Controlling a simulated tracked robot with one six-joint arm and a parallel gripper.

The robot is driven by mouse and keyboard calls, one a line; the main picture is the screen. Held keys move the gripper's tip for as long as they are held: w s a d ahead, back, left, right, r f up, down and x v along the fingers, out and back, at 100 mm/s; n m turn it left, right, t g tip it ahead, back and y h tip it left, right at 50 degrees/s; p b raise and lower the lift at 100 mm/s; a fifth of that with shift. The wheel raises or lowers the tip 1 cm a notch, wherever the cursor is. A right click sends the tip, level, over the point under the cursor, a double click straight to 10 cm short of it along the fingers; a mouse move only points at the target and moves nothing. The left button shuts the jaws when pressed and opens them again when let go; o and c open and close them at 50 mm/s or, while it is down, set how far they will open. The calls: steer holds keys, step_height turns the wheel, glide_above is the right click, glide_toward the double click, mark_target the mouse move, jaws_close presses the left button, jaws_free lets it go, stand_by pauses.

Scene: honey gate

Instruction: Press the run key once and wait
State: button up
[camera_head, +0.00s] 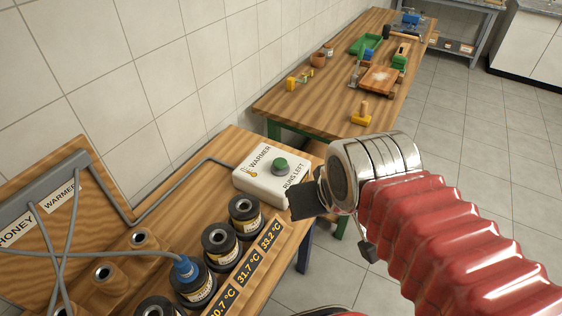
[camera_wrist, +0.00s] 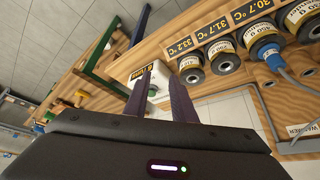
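The white warmer box (camera_head: 262,180) stands on the wooden bench in the head view, marked "WARMER" and "RUNS LEFT". Its round green run key (camera_head: 281,166) sits on top and looks raised. In the wrist view the green key (camera_wrist: 152,92) shows between my two dark fingers. My gripper (camera_head: 307,201) is at the right side of the box, its fingers apart and empty. It hides the box's right corner in the head view. In the wrist view my gripper (camera_wrist: 157,83) partly covers a small display with yellow characters, which I cannot read fully.
Several dark honey jars (camera_head: 220,242) stand left of a temperature strip (camera_head: 247,266) reading 33.2, 31.7 and a partly cut value. A blue-tipped cable (camera_head: 185,268) enters one jar. A grey conduit (camera_head: 165,192) runs to the box. A second bench (camera_head: 300,110) with small items stands behind.

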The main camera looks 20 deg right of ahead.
jaws_close()
steer(key=shift+a, duration=0.1)
stand_by(0.6)
